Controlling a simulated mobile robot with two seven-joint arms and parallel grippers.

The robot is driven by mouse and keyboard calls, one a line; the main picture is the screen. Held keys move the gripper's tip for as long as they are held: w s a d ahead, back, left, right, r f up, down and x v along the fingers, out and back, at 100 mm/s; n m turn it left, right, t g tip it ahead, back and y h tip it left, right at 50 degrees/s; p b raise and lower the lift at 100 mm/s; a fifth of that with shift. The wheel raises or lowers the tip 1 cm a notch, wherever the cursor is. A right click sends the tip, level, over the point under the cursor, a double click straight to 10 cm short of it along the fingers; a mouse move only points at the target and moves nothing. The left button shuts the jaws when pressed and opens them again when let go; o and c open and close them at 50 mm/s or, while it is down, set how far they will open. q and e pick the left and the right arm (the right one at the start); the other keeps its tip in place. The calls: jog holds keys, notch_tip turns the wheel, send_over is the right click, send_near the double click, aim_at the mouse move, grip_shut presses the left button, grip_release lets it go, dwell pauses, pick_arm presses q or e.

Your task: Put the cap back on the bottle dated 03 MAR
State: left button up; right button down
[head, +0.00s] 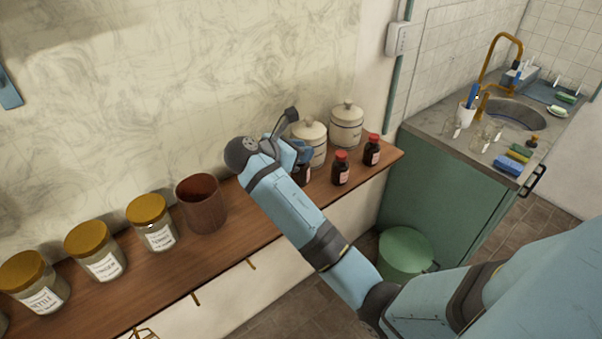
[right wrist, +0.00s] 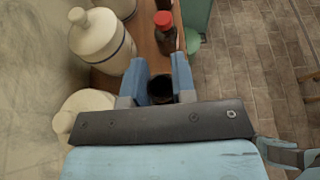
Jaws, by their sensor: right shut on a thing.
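My right gripper (head: 300,155) is over the shelf, beside the cream jars. In the right wrist view its two blue fingers (right wrist: 161,82) are shut on a small dark thing (right wrist: 160,90); whether this is a cap or a bottle top I cannot tell. A dark bottle (head: 304,176) with a pale label stands just below the gripper, its top hidden. Two dark bottles with red caps, one nearer (head: 341,170) and one farther right (head: 372,152), stand upright to the right. A red-capped bottle (right wrist: 165,40) shows beyond the fingers. The label dates are too small to read. My left gripper is out of view.
The wooden shelf (head: 240,238) holds two lidded cream jars (head: 346,125) behind the bottles, a brown pot (head: 202,204) and several gold-lidded jars (head: 148,222) at left. A green bin (head: 405,252) stands below. A sink counter (head: 445,128) is at the right.

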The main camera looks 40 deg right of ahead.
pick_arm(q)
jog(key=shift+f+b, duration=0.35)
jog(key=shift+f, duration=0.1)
pick_arm(e)
notch_tip(320, 180, up, 11)
jog(key=shift+f, duration=0.2)
jog(key=c, duration=1.8)
grip_release()
grip_shut()
